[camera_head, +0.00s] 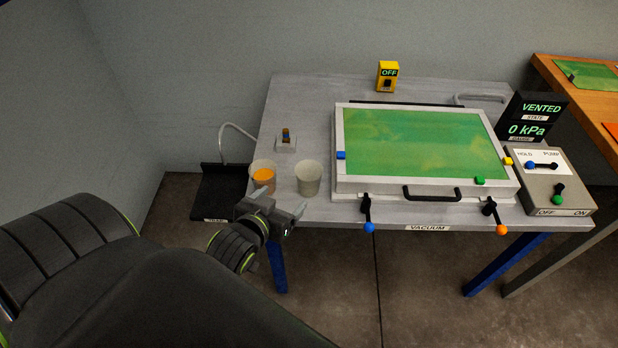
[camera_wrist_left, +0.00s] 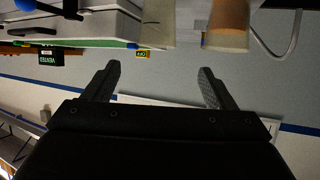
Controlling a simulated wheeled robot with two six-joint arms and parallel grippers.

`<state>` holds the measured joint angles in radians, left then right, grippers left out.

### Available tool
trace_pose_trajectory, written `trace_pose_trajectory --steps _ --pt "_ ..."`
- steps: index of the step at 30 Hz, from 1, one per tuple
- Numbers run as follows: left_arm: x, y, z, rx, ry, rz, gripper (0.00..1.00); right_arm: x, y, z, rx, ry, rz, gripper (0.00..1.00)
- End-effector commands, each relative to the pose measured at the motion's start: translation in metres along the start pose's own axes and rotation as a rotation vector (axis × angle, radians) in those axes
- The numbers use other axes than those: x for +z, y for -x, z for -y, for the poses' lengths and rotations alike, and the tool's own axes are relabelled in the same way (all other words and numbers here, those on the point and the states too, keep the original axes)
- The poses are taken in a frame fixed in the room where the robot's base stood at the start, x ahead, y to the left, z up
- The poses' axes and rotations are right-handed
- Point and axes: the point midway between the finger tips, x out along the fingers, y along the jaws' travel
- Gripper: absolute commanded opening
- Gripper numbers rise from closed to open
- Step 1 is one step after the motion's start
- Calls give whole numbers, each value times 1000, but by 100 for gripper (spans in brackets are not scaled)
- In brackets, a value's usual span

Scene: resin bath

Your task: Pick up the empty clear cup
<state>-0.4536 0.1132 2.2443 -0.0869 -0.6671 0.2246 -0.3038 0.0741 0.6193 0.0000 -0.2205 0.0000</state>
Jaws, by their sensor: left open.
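The empty clear cup (camera_head: 308,178) stands upright near the front left of the grey table. A second cup (camera_head: 262,174), with orange contents, stands just left of it. My left gripper (camera_head: 278,203) is at the table's front edge, in front of the two cups, open and empty. In the left wrist view, which is upside down, the open fingers (camera_wrist_left: 158,70) point towards the empty cup (camera_wrist_left: 158,22), with a gap between. The orange-filled cup (camera_wrist_left: 227,25) is to its right there. My right gripper is not in view.
A green-topped vacuum chamber (camera_head: 362,187) with front clamps fills the middle of the table (camera_head: 305,110). A small holder (camera_head: 286,142) stands behind the cups. A yellow OFF box (camera_head: 387,77) is at the back. A control panel (camera_head: 560,200) and gauge display (camera_head: 530,115) are at the right.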

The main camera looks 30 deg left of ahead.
Motion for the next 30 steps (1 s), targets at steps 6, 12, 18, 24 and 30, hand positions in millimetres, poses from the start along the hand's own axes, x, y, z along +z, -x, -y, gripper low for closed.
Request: trace_pose_trajectory --steps 6,12,18,24,30 --pt "-14 -20 -2 6 4 -34 79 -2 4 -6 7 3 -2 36" --pt "-14 -57 -2 5 4 -32 79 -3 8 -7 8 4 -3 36" --pt "-14 -91 -2 5 5 -30 79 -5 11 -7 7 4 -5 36" --pt "-14 -114 -2 4 5 -30 79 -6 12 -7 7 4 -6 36" --pt "-15 -122 -2 4 5 -29 79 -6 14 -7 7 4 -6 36"
